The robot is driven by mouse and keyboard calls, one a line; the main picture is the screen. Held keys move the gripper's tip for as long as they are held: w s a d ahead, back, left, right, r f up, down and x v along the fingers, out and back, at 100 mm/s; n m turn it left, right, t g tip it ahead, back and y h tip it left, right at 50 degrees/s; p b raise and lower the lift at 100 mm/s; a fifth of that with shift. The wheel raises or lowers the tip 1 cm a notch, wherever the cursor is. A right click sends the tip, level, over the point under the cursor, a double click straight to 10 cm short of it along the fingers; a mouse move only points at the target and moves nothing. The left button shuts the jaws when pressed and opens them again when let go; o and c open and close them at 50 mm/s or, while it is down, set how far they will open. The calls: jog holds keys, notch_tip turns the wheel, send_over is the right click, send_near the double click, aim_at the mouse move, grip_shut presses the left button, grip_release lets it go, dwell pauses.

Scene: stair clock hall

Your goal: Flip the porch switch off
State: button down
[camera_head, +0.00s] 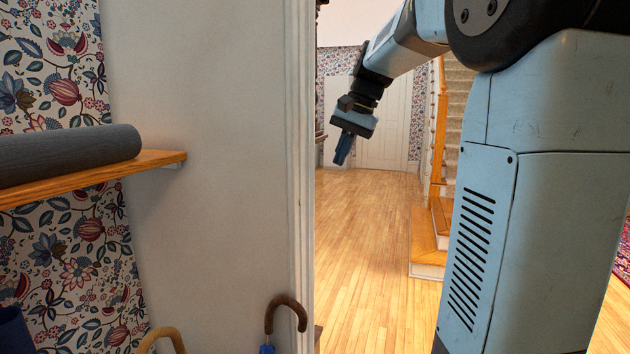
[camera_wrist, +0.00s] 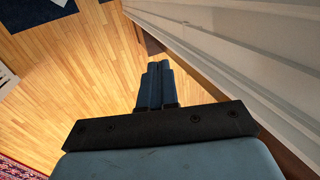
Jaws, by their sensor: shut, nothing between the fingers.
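No switch shows in either view. My gripper (camera_head: 342,150) hangs in the doorway in the head view, pointing down, with its fingers together and empty. In the wrist view my gripper (camera_wrist: 158,68) shows shut over the wooden floor, with white trim close on its right. I cannot tell from the frames whether it touches anything.
A white door frame (camera_head: 302,180) and a plain wall (camera_head: 200,130) stand left of my arm. A wooden shelf (camera_head: 160,160) holds a grey roll (camera_head: 70,152). Umbrella handles (camera_head: 287,304) rise below. Stairs (camera_head: 457,95) and a white door (camera_head: 385,125) stand beyond the open floor (camera_head: 365,240).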

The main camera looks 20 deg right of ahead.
aim_at(301, 193)
jog(key=w+a+f, duration=0.4)
jog(key=a+f, duration=0.2)
jog(key=f, duration=0.3)
jog(key=shift+w+f, duration=0.15)
jog(key=shift+f, duration=0.2)
jog(key=shift+a, duration=0.1)
jog(key=shift+w+a+f, duration=0.1)
jog(key=shift+w+a, duration=0.05)
jog(key=shift+a, duration=0.05)
dwell(0.4)
